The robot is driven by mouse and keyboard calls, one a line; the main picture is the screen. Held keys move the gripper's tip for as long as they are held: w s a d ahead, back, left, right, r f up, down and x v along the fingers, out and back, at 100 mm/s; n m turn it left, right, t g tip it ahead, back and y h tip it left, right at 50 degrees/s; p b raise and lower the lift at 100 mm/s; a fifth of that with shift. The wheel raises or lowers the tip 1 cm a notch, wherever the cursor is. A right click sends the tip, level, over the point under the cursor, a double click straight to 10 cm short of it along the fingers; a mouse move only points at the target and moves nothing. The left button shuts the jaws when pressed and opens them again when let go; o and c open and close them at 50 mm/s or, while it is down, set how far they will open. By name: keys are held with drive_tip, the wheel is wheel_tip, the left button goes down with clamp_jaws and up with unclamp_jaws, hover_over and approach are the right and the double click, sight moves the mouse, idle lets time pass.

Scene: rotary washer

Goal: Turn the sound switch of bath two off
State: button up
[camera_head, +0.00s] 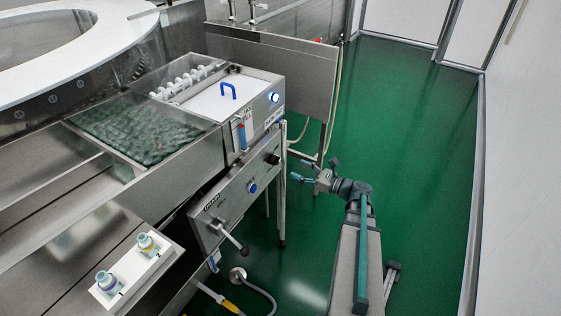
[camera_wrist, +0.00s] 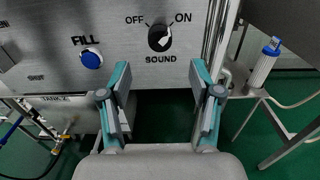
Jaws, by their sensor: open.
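The sound switch is a black round knob (camera_wrist: 159,38) on a steel panel, with OFF printed at its upper left, ON at its upper right and SOUND below. A light mark on the knob seems to point up and right, towards ON. The knob also shows in the head view (camera_head: 273,158) on the lower front panel. My gripper (camera_wrist: 160,78) is open and empty, its two fingers apart below the knob in the wrist view. In the head view my gripper (camera_head: 299,170) is to the right of the panel, apart from it.
A blue FILL button (camera_wrist: 92,59) sits left of the knob, with a TANK 2 label below it. A lever handle (camera_head: 232,238) sticks out lower on the panel. A steel leg (camera_head: 283,190) stands beside the panel's right edge. Green floor (camera_head: 420,150) on the right is clear.

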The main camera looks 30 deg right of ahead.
sight(275, 160)
drive_tip(key=p+x, duration=0.1)
drive_tip(key=x, duration=0.8)
drive_tip(key=shift+p, duration=0.4)
drive_tip(key=shift+w, duration=0.1)
drive_tip(key=c, duration=1.1)
